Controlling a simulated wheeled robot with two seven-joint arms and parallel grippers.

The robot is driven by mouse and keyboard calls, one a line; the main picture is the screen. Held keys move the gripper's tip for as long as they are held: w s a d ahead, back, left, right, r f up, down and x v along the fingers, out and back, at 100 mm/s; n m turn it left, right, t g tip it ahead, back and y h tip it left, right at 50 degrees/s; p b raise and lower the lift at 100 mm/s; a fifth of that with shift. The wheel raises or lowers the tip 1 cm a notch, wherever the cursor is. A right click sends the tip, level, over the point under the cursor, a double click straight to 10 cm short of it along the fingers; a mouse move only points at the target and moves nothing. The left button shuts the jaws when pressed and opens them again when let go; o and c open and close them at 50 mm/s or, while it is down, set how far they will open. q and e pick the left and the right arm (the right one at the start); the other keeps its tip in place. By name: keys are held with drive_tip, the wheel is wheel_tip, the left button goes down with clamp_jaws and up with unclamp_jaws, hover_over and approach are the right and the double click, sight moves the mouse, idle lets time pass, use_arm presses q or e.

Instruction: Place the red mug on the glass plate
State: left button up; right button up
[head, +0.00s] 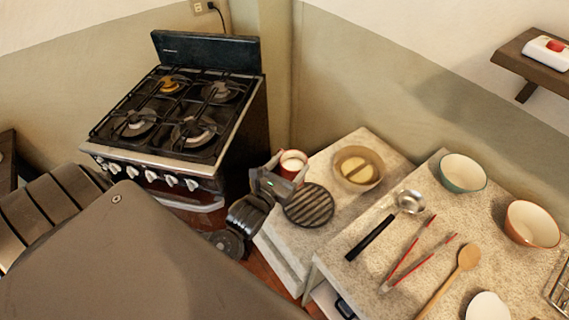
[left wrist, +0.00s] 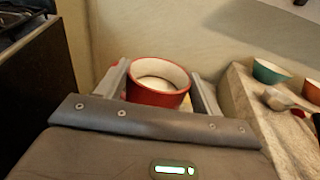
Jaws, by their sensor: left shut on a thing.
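The red mug (head: 290,168) has a white inside and is upright between the fingers of my left gripper (head: 283,172). In the left wrist view the mug (left wrist: 157,97) sits between both fingers of the left gripper (left wrist: 160,90), which is shut on it. The mug is at the left edge of the pale counter, near the stove; whether it touches the counter I cannot tell. A round amber dish (head: 375,157), which looks like the glass plate, lies on the counter right of the mug, with a yellowish piece in it. My right gripper is not in view.
A dark slatted round trivet (head: 309,205) lies just below the mug. The stove (head: 175,115) stands to the left. A ladle (head: 385,225), red tongs (head: 412,250), a wooden spoon (head: 452,280), a teal bowl (head: 463,173) and an orange bowl (head: 532,223) fill the right counter.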

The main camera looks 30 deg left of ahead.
use_arm(q)
drive_tip(key=s+d+r+m+g+h, duration=0.2)
drive_tip(key=d+r+m+h, duration=0.2)
drive_tip(key=r+h, duration=0.5)
drive_tip(key=shift+d+r+m, duration=0.25)
drive_tip(key=shift+r+m, duration=0.05)
drive_tip(key=shift+m, duration=0.7)
drive_tip(key=shift+s+a, duration=0.1)
drive_tip(key=shift+s, duration=0.05)
